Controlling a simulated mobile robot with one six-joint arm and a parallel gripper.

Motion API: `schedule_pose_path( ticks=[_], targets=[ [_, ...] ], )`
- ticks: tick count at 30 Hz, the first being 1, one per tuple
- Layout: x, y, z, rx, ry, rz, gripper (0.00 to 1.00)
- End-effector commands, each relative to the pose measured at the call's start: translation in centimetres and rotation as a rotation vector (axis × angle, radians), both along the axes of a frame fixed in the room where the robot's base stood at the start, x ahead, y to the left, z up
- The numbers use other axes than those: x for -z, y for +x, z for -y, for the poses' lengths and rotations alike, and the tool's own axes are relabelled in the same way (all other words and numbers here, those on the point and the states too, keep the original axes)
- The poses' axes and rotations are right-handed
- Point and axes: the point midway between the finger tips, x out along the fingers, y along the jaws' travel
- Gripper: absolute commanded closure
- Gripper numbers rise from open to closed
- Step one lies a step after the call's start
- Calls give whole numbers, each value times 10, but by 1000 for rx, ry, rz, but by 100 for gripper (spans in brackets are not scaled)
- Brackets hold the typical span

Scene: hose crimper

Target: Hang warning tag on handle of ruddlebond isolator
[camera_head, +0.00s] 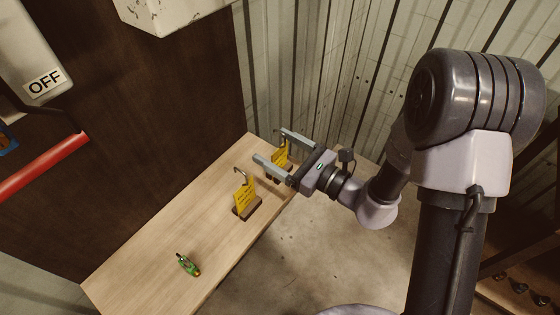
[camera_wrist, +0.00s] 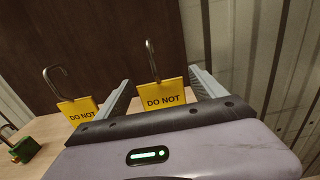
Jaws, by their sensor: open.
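Two yellow warning tags with metal hooks stand upright in small brown holders on the wooden shelf. The nearer tag (camera_head: 244,199) stands mid-shelf; it also shows left of my gripper in the wrist view (camera_wrist: 78,110). The farther tag (camera_head: 280,155) is partly hidden by my gripper (camera_head: 270,147). In the wrist view this farther tag (camera_wrist: 162,95), reading "DO NOT", stands between my open fingers, with its hook above; I cannot tell if they touch it. An isolator box (camera_head: 32,55) marked "OFF" with a red handle (camera_head: 42,166) is on the dark panel at left; its name cannot be read.
A small green object (camera_head: 187,264), perhaps a padlock, lies on the shelf (camera_head: 150,262) near its front left. A white box (camera_head: 170,12) hangs at the top. A corrugated metal wall (camera_head: 310,90) stands behind my gripper.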

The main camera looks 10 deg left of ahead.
Motion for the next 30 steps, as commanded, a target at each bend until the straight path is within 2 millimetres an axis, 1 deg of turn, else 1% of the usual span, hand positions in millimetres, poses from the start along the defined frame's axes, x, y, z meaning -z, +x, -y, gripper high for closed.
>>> schedule_pose_path(
  ticks=[1,4,10,11,12,14,18,20,21,27,30],
  targets=[
    [3,3,-9,-5,0,2,20],
    [2,8,-19,-2,1,1,20],
    [0,9,-21,0,0,0,20],
    [0,9,-21,0,-1,0,22],
    [0,9,-21,0,-1,0,30],
    [0,9,-21,0,-1,0,42],
    [1,9,-21,0,-1,0,69],
    [1,9,-21,0,-1,0,81],
    [1,9,-21,0,-1,0,85],
    [0,9,-20,0,-1,0,85],
    [-4,10,-19,-1,-1,0,85]
  ],
)
